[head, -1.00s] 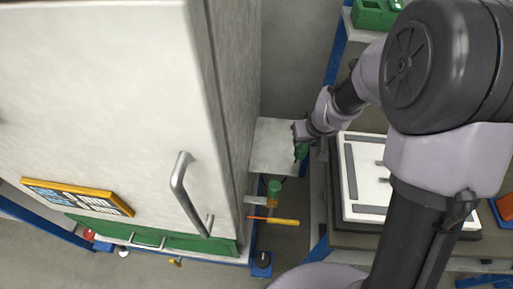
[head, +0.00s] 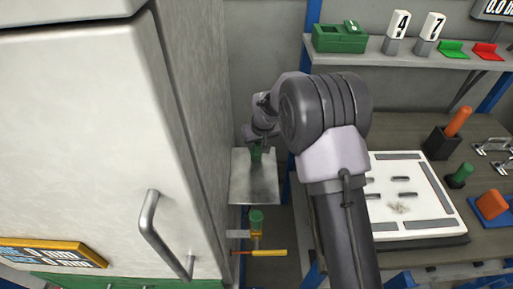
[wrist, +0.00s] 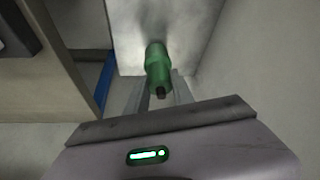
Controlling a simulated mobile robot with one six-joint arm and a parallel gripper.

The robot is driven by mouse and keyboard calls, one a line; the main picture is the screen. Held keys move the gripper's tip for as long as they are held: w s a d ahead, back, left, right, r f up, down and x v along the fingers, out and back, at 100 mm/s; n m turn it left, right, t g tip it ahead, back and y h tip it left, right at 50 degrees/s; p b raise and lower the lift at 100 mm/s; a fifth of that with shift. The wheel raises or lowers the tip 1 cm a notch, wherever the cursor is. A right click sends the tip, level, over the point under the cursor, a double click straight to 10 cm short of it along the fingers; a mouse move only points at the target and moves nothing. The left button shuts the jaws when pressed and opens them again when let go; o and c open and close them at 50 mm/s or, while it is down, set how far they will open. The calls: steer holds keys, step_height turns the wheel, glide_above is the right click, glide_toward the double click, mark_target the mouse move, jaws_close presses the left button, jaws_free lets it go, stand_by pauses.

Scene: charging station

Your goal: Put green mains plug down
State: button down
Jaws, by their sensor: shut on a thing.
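The green mains plug (wrist: 158,66) is between the fingers of my gripper (wrist: 158,90) in the wrist view, which is shut on it. In the head view the plug (head: 256,153) shows as a small green shape below my gripper (head: 259,143). It is over the far part of a pale metal shelf plate (head: 254,187), which also shows in the wrist view (wrist: 190,22). I cannot tell whether the plug touches the plate.
A tall grey cabinet (head: 90,120) with a handle stands close on the left. A green-topped valve with an orange lever (head: 262,252) is in front of the plate. A workbench with a white panel (head: 405,222) is to the right. A green box (head: 340,38) sits on the back shelf.

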steer(key=shift+f, duration=0.25)
steer(key=shift+f, duration=0.2)
steer(key=c, duration=1.1)
jaws_free()
